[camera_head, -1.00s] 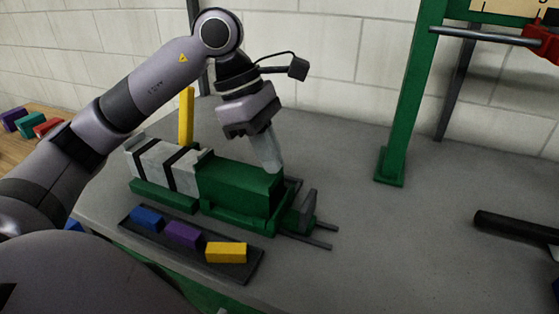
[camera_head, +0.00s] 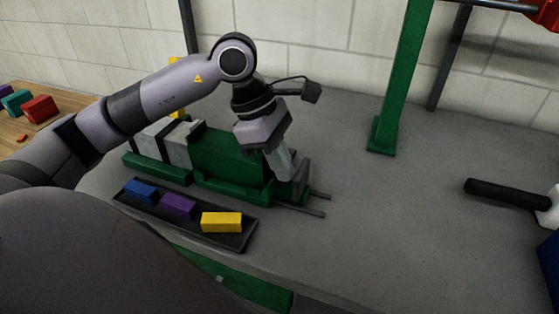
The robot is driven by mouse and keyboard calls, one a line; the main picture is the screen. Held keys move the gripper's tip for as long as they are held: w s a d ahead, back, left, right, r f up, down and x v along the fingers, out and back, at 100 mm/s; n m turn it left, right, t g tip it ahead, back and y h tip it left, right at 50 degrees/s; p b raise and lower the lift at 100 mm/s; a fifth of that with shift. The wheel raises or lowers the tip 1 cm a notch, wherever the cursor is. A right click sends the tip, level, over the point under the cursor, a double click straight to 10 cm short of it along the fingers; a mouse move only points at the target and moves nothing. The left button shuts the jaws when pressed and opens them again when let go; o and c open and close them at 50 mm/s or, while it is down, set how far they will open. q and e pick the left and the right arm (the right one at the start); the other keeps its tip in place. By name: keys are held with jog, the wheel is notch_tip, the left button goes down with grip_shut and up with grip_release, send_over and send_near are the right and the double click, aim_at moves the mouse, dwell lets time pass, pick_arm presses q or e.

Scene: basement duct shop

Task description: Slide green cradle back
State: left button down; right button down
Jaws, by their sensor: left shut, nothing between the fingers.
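The green cradle (camera_head: 228,160) stands on the grey bench, with grey-white blocks split by dark bands at its left part. Two thin rails (camera_head: 305,204) stick out at its right end, beside a dark upright end piece (camera_head: 302,174). My left gripper (camera_head: 287,176) is shut and empty, pointing down at the right end of the cradle, close against the end piece. I cannot tell whether its fingertips touch it. The left arm hides part of the blocks and the cradle's back. My right gripper is not in view.
A dark tray (camera_head: 240,238) in front of the cradle holds a blue block (camera_head: 141,191), a purple block (camera_head: 178,206) and a yellow block (camera_head: 222,222). The bench between is clear.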

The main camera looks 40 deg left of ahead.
pick_arm(q)
jog(key=w+d, duration=0.2)
jog(key=d, duration=0.7)
jog(key=shift+d, duration=0.15)
jog(key=w+p+v, duration=0.1)
jog(key=p+v, duration=0.3)
jog(key=v, duration=0.6)
jog(key=shift+s+p, duration=0.35)
jog(key=shift+s, duration=0.05)
